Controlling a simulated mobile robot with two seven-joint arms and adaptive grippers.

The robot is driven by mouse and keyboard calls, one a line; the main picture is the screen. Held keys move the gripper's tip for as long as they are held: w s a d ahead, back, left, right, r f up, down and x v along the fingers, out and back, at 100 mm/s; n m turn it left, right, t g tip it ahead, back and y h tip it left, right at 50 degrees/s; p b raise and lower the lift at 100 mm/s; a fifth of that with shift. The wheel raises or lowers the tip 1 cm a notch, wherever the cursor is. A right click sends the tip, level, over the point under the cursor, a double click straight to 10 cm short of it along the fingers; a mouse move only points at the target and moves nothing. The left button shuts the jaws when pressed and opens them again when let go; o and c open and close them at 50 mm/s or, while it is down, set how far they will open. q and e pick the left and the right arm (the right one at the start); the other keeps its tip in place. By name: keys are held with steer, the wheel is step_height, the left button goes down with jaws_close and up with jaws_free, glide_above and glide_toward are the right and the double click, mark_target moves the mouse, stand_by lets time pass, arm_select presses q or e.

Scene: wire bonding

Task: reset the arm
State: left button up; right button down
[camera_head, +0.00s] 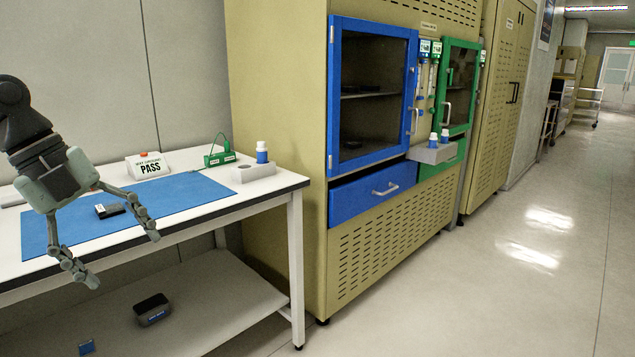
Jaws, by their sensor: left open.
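My left gripper (122,258) comes in from the left above the front part of the white table. Its two fingers are spread wide apart and nothing is between them. A small black box-like part (109,210) lies on the blue mat (190,192), behind the fingers in the picture and apart from them as far as I can tell. My right gripper is not in view.
The white table (262,186) holds a PASS sign (147,166), a green device (219,155) and a white bottle with a blue label (262,153). A tan cabinet has a blue-framed door (335,98) and a blue drawer (372,192). Floor (500,270) is clear at right.

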arm_select(q)
steer(key=w+f+n+t+h, duration=0.3)
steer(key=w+t+h, duration=0.2)
steer(key=w+t, duration=0.2)
steer(key=w+a+f+n+t+y, duration=0.2)
steer(key=a+f+n+t+y, duration=0.55)
steer(key=a+f+n, duration=0.5)
steer(key=s+d+f+n+g+y, duration=0.1)
steer(key=s+f+n+g+y, duration=0.2)
steer(key=f, duration=0.6)
steer(key=s+f+n+g+y, duration=0.2)
steer(key=s+f+n+y, duration=0.15)
steer(key=s+f, duration=0.45)
steer(key=s+d+f+n+g+h, duration=0.2)
steer(key=s+d+f+g, duration=0.6)
steer(key=s+d+f, duration=0.6)
step_height(320, 180, down, 4)
steer(key=shift+s+d+r+n+h, duration=0.25)
steer(key=shift+d+h, duration=0.35)
steer(key=shift+d, duration=0.35)
steer(key=shift+w, duration=0.1)
